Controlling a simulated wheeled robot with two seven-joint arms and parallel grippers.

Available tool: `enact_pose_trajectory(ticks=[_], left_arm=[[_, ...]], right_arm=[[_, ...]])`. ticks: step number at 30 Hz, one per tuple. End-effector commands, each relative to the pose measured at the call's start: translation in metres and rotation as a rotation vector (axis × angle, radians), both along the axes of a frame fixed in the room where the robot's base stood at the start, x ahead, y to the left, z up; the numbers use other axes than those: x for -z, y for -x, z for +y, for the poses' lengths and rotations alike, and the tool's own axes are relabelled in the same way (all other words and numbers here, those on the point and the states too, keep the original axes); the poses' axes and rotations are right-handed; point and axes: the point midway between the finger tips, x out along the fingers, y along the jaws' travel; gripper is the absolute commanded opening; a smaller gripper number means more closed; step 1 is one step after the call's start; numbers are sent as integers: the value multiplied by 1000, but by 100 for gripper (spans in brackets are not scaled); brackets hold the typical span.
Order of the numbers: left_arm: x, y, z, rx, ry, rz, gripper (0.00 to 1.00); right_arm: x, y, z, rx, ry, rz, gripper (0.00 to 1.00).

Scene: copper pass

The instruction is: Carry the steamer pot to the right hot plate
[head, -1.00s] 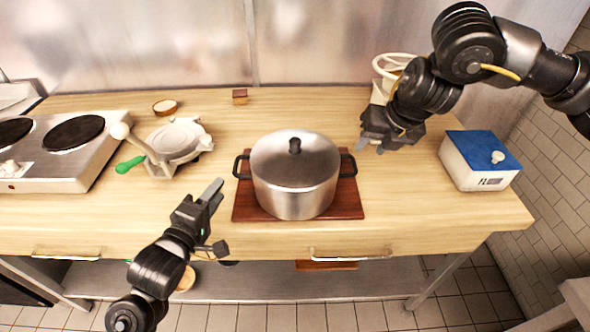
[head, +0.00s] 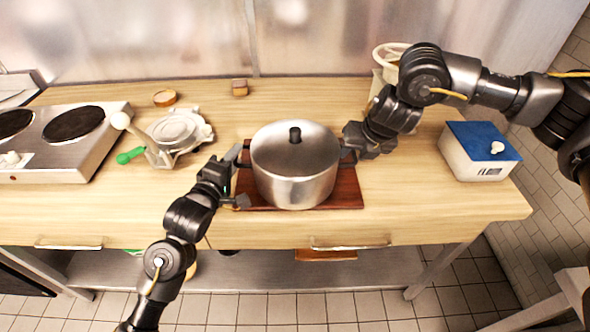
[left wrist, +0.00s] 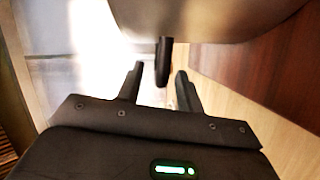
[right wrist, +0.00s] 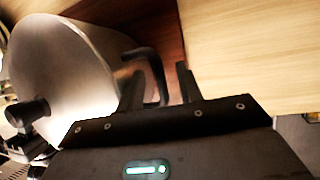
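The steel steamer pot (head: 297,178) with its lid and black knob stands on a dark red-brown board (head: 346,192) on the counter. The right hot plate (head: 74,123) is a bare dark disc on the steel cooker at the left. My left gripper (head: 236,175) is at the pot's left side; in the left wrist view its open fingers (left wrist: 157,85) are on either side of the pot's black handle (left wrist: 164,60). My right gripper (head: 352,148) is at the pot's right side; in the right wrist view its open fingers (right wrist: 158,85) straddle the other handle (right wrist: 155,68).
A pale press-like tool (head: 180,133) with a green handle (head: 130,155) lies between cooker and pot. A round wooden piece (head: 165,98) and a small brown block (head: 239,87) lie behind. A blue-lidded box (head: 482,160) stands right; a pale container (head: 387,62) stands behind my right arm.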

Motion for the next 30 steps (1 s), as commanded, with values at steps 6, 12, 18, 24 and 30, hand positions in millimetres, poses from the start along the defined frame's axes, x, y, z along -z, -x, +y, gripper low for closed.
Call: enact_pose_trajectory(ticks=[6,12,18,24,30], left_arm=[[0,-12,-4,-1,1,-2,37],[0,-13,-5,0,0,-1,37],[0,-13,-5,0,0,-1,23],[1,-13,-5,0,0,-1,0],[1,-13,-4,0,0,0,0]], right_arm=[[12,-5,2,0,0,0,36],[13,-5,2,0,0,0,36],[12,-5,2,0,0,0,23],[12,-5,2,0,0,0,0],[12,-5,2,0,0,-1,0]])
